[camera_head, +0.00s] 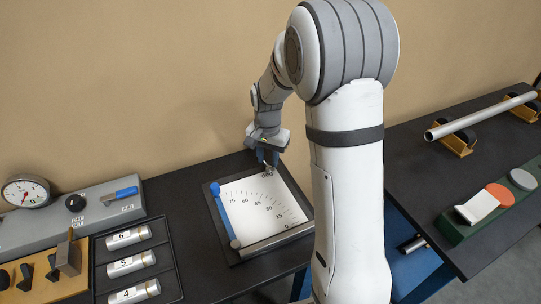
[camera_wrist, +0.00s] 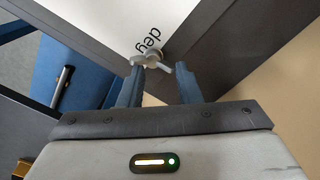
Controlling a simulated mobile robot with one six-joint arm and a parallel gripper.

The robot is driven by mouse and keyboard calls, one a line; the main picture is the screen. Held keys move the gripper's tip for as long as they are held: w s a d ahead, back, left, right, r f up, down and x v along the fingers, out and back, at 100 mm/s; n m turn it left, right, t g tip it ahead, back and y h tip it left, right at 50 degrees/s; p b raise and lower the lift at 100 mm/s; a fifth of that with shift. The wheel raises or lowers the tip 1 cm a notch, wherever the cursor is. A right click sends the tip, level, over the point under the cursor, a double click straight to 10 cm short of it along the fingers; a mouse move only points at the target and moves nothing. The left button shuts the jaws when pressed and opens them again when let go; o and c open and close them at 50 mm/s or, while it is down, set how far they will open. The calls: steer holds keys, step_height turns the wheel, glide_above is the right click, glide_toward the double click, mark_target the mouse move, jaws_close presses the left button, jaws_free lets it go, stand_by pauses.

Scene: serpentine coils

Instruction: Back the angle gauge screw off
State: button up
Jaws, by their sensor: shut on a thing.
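The angle gauge (camera_head: 253,212) is a white plate with a printed degree scale on a dark base. Its blue pointer arm (camera_head: 225,213) lies along the left side. The grey winged screw (camera_head: 268,171) sits at the gauge's far corner; in the wrist view the screw (camera_wrist: 147,58) shows beside the printed "deg". My gripper (camera_head: 267,162) points down over that corner. In the wrist view my gripper (camera_wrist: 160,70) has its blue-grey fingers on either side of the screw, shut on it. The screw's lower part is hidden.
Left of the gauge are a black tray (camera_head: 174,285) with numbered cylinders, a grey panel (camera_head: 100,222) with a dial and blue lever, and a wooden tool block (camera_head: 40,285). A right-hand table (camera_head: 420,185) holds a pipe on cradles and a green board.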

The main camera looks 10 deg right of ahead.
steer(key=shift+s+f, duration=0.25)
steer(key=shift+s, duration=0.2)
steer(key=o, duration=0.9)
steer(key=shift+s+r, duration=0.2)
steer(key=shift+s, duration=0.05)
steer(key=o, duration=0.4)
steer(key=shift+w, duration=0.15)
steer(key=shift+r, duration=0.1)
steer(key=shift+w+r, duration=0.1)
steer(key=shift+r, duration=0.05)
step_height(320, 180, up, 8)
steer(key=shift+f+b, duration=0.25)
steer(key=shift+b, duration=0.25)
